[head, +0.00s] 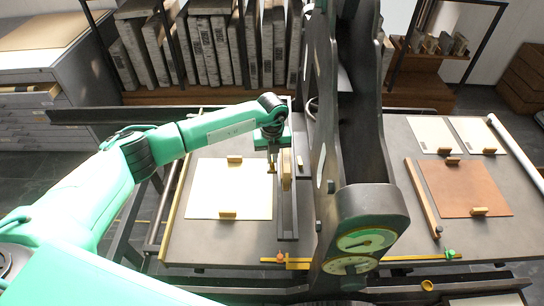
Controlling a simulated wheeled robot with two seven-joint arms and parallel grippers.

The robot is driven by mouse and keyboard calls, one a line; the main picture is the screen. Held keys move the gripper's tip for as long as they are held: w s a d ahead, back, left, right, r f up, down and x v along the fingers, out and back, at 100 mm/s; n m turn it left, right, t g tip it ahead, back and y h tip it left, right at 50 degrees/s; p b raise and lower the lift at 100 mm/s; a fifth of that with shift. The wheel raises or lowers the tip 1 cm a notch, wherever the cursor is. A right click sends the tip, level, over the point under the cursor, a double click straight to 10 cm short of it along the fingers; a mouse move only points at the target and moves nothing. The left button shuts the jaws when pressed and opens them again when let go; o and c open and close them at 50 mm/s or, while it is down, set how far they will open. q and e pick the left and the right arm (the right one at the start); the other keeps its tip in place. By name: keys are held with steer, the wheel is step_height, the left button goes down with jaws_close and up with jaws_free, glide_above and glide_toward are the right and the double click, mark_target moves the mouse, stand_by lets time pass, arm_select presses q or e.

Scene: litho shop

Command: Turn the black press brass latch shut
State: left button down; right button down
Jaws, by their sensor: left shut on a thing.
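The black press (352,130) stands upright across the middle of the head view, with a tall dark side frame and two green-faced dials (350,266) low at its front. My left arm reaches in from the left. My left gripper (271,168) points down just left of the press's dark rail and is shut on a small brass piece at its fingertips, which looks like the brass latch. The gripper hides most of the latch, so I cannot tell its angle. A pale tan upright piece (286,170) stands just right of the fingertips. My right gripper is not in view.
A white sheet (228,197) with small wooden blocks lies left of the gripper on the grey bed (215,246). A brown plate (464,189) and pale sheets (433,135) lie right of the press. Shelves of grey slabs (205,50) stand behind.

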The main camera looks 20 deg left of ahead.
arm_select(q)
steer(key=n, duration=0.4)
steer(key=shift+n, duration=0.3)
steer(key=n, duration=0.4)
steer(key=shift+n, duration=0.3)
steer(key=n, duration=0.4)
steer(key=shift+r, duration=0.1)
steer(key=shift+n, duration=1.4)
steer(key=shift+p, duration=0.3)
steer(key=c, duration=1.6)
jaws_free()
